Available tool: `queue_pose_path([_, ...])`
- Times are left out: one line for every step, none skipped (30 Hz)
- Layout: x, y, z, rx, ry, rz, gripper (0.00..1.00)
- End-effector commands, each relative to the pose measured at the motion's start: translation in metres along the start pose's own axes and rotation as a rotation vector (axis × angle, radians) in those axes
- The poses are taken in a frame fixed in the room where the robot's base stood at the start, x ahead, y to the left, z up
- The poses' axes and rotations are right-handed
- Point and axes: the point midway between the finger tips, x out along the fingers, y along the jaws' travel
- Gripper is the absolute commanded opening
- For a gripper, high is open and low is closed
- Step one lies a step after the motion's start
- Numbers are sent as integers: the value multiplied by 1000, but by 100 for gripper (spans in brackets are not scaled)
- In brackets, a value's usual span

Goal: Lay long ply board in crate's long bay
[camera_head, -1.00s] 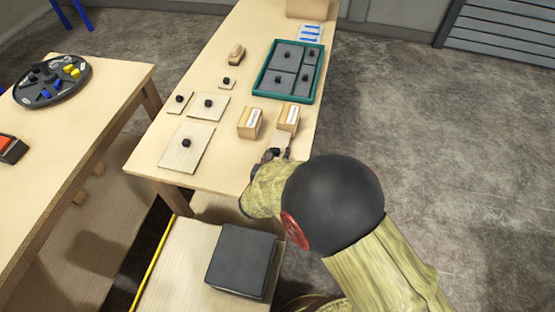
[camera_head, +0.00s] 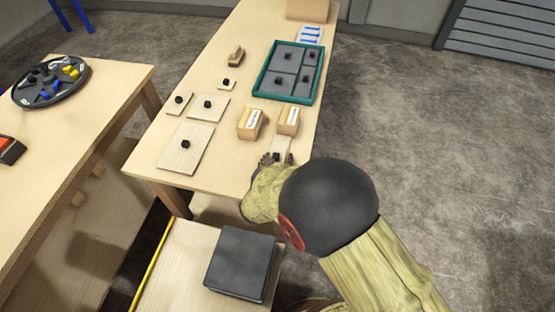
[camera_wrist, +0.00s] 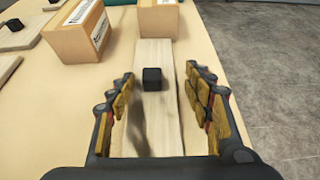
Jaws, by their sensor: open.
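A long narrow ply board with a black knob lies on the table between my fingers in the wrist view (camera_wrist: 158,115). In the head view only its far end (camera_head: 283,143) shows beyond my gripper. My gripper (camera_head: 276,158) is open and empty; its fingers (camera_wrist: 161,100) stand on either side of the board and knob, apart from the knob. Whether the fingers touch the table cannot be told. The crate (camera_head: 258,84) is a teal-rimmed tray farther up the table, with several grey sections inside, each bearing a black knob.
A large ply board (camera_head: 180,155), a medium one (camera_head: 208,112) and smaller pieces lie to the left. A dark box (camera_head: 240,262) sits on a lower surface in front.

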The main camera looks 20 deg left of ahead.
Motion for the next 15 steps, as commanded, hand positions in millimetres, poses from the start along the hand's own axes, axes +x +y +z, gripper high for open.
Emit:
queue_pose_path([0, 0, 0, 0, 0, 0, 52])
queue_pose_path([0, 0, 0, 0, 0, 0, 52])
queue_pose_path([0, 0, 0, 0, 0, 0, 52])
queue_pose_path([0, 0, 0, 0, 0, 0, 52])
queue_pose_path([-1, 0, 1, 0, 0, 0, 52])
queue_pose_path([-2, 0, 3, 0, 0, 0, 52])
queue_pose_path([-3, 0, 4, 0, 0, 0, 52])
queue_pose_path([-7, 1, 4, -1, 0, 1, 52])
queue_pose_path([-12, 1, 4, -1, 1, 2, 52])
queue_pose_path([-17, 1, 4, -1, 1, 2, 52])
queue_pose_path([-23, 2, 4, -2, 1, 3, 52])
queue_pose_path([-31, 1, 5, -2, 1, 4, 52])
queue_pose_path([-37, 1, 5, -2, 0, 3, 52])
queue_pose_path([-44, 2, 5, -2, 0, 4, 52])
queue_pose_path([-53, 2, 5, -2, -1, 4, 52])
